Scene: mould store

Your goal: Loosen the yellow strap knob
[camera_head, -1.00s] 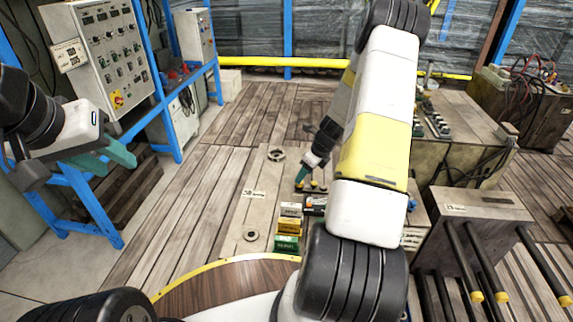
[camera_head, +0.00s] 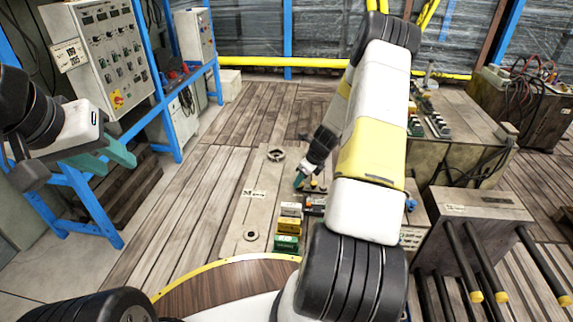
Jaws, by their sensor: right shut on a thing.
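My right gripper (camera_head: 299,181) reaches down to the beige bench top in the middle of the view. Its teal fingers are shut, at the left end of a small dark fixture. A small yellow knob (camera_head: 314,184) shows just right of the fingers, on that fixture. What lies between the fingers is mostly hidden and very small; it appears to be a yellow strap knob. My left gripper (camera_head: 120,166) is at the left, in the air, with its teal fingers apart and empty.
Several small boxes, white, yellow and green (camera_head: 287,243), stand near the fixture. Two round parts (camera_head: 275,155) lie on the bench top. A control cabinet (camera_head: 103,55) stands on a blue frame at left. A grey block with dark bars (camera_head: 478,206) is at right.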

